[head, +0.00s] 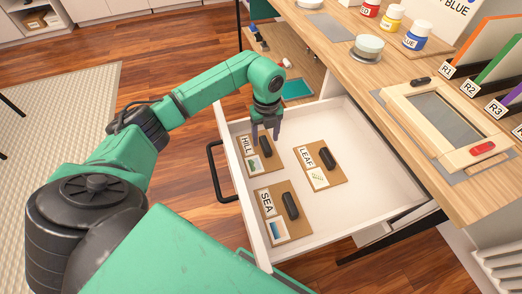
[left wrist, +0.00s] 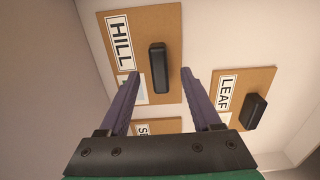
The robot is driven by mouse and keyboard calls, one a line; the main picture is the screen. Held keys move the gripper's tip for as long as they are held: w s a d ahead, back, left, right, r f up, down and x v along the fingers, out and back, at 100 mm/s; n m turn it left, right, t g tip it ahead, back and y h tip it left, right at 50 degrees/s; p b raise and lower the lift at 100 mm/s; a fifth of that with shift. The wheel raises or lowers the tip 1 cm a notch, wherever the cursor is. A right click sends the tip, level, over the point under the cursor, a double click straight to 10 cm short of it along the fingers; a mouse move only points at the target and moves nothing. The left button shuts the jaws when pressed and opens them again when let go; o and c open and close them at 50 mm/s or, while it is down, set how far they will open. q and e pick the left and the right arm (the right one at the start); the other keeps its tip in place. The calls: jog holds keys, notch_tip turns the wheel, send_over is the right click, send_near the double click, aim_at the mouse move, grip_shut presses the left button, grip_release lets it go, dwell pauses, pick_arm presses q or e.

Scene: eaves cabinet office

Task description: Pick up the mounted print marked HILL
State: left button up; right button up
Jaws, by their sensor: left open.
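The HILL print (head: 250,163) is a brown board with a white label, a small green picture and a black block handle (head: 265,147). It lies flat in the open white drawer, at its back left corner. In the left wrist view the HILL board (left wrist: 138,28) lies beyond my fingertips, with its black handle (left wrist: 159,67) between the two fingers. My left gripper (head: 265,138) is open and empty, pointing down just above this handle, and partly hides it in the head view. The wrist view does not show contact. My right gripper is not in view.
The LEAF print (head: 322,178) lies to the right and the SEA print (head: 290,228) in front, both in the drawer (head: 360,205). The wooden worktop (head: 335,50) with paint jars and a framed screen (head: 440,115) overhangs the drawer's far side. The drawer's right part is bare.

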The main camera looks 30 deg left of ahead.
aim_at(266, 143)
pick_arm(q)
notch_tip(266, 143, down, 4)
jog(key=shift+s+r, duration=0.1)
jog(key=shift+r, duration=0.1)
grip_shut()
jog(key=shift+r, duration=0.15)
